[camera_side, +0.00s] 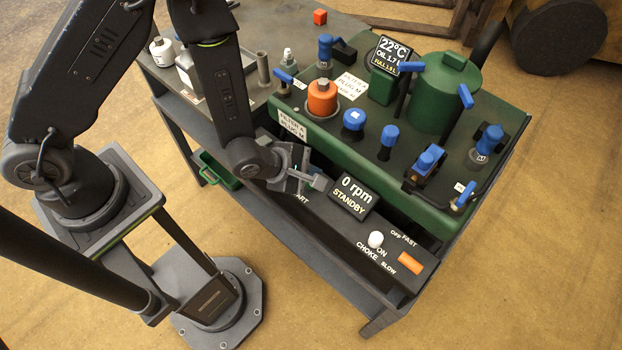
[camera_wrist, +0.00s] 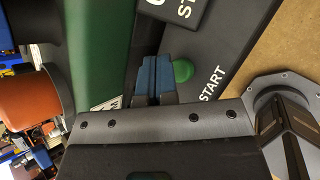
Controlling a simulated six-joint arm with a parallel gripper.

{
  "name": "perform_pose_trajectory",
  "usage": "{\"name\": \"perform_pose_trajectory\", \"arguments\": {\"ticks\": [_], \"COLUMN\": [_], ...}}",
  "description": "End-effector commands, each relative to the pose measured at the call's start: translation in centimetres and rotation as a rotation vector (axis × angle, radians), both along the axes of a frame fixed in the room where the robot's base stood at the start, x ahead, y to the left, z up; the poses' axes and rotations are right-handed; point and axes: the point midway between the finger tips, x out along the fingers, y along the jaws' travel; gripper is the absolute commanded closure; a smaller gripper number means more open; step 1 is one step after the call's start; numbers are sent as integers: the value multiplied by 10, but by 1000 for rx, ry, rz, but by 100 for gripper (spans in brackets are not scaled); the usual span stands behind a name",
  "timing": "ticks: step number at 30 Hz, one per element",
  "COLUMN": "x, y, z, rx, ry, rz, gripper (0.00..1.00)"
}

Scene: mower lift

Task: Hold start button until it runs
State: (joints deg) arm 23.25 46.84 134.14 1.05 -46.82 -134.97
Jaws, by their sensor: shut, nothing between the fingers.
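The green start button (camera_wrist: 183,71) shows in the wrist view on the dark control panel, beside the word START. My gripper (camera_wrist: 154,68) is shut and empty, its blue-grey fingers pointing at the panel just left of the button. The fingers overlap the button's edge in the picture; I cannot tell whether they touch it. In the side view my gripper (camera_side: 320,182) hangs low over the panel's left part and hides the button; only part of the START label shows. The display (camera_side: 352,197) reads 0 rpm and STANDBY.
The panel also has a white choke knob (camera_side: 376,239) and an orange switch (camera_side: 411,263) at its right. Behind it stands the green machine (camera_side: 440,200) with blue knobs, an orange filter (camera_side: 322,97) and a second display (camera_side: 390,54). Open floor lies to the right.

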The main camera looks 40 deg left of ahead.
Motion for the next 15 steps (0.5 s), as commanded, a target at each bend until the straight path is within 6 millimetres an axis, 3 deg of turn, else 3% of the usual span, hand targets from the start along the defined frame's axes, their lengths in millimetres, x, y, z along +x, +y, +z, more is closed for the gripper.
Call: {"name": "perform_pose_trajectory", "arguments": {"ticks": [15], "x": [0], "y": [0], "z": [-8], "rx": [1], "ry": [1], "rz": [0], "gripper": [100]}}
